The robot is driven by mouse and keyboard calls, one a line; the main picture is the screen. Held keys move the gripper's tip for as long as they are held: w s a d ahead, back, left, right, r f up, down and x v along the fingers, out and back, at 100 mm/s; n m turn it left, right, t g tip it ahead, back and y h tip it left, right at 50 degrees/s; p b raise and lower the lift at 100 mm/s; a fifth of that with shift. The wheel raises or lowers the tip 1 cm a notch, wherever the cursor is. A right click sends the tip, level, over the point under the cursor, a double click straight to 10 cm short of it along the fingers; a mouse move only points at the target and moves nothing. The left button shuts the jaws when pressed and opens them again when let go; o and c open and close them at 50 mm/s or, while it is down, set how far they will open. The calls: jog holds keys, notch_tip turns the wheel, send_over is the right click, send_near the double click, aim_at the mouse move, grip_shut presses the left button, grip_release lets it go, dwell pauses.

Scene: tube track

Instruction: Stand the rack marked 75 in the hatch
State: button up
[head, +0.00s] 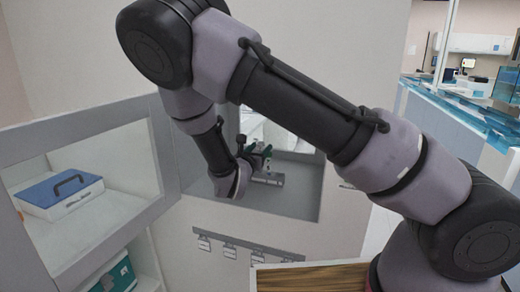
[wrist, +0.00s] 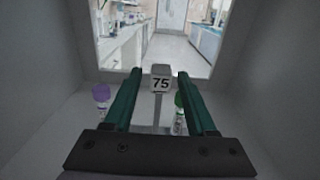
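The rack marked 75 is in the hatch, with its number block (wrist: 160,80) on top of a thin post. A purple-capped tube (wrist: 101,95) and a green-capped tube (wrist: 179,112) stand either side of the post. In the head view the rack's grey base (head: 268,180) appears to rest on the floor of the hatch (head: 302,200). My gripper (wrist: 160,75) has its green fingers either side of the number block, with a small gap at each side. It looks open. It also shows inside the hatch in the head view (head: 262,150). The rack's underside is hidden.
The hatch opens at the far side onto a lab room (wrist: 168,45). Left of it, a recess holds a blue-lidded case (head: 62,192), with a green box (head: 115,277) below. A rail with hanging tags (head: 245,245) runs under the hatch. A wooden surface (head: 310,278) is at the front.

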jog(key=shift+s+r, duration=0.1)
jog(key=shift+r, duration=0.05)
jog(key=v, duration=1.1)
jog(key=shift+s+a, duration=0.15)
jog(key=shift+s, duration=0.2)
jog(key=shift+s, duration=0.1)
